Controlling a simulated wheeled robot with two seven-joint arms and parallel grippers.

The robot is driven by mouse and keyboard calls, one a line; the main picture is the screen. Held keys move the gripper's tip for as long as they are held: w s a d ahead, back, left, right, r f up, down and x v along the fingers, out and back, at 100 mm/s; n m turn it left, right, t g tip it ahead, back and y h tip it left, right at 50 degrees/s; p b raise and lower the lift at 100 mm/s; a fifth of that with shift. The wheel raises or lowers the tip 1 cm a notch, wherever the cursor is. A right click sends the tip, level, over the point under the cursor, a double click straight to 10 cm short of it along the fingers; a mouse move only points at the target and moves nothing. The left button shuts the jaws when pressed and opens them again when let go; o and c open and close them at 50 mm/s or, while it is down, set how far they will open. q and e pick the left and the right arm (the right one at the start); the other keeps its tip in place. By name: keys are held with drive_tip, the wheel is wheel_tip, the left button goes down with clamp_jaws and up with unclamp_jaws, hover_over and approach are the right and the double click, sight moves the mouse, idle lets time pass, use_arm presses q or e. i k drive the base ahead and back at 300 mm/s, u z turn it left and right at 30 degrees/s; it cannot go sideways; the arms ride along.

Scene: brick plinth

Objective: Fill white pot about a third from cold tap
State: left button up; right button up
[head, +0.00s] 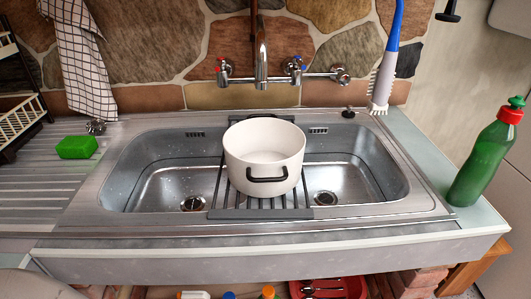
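The white pot (245,180) stands upright on a dark slatted rack (225,207) laid across the middle of the double sink. Its black handle (273,180) faces the front, and its inside looks white and empty. The wall-mounted mixer tap's spout (261,55) hangs down just behind the pot's back rim in the picture. No water stream shows. A tap handle with red marking (222,69) is on the left, and one with blue marking (296,67) is on the right. Neither of my grippers is in view.
A green sponge (76,147) lies on the left drainer. A green bottle with a red cap (486,155) stands at the right end. A blue-and-white brush (386,60) is at the back right. A checked towel (80,55) hangs at left. Both sink basins look clear.

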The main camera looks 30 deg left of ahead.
sight(297, 61)
drive_tip(key=z, duration=1.6)
drive_tip(key=i, duration=0.6)
drive_tip(key=u, duration=1.7)
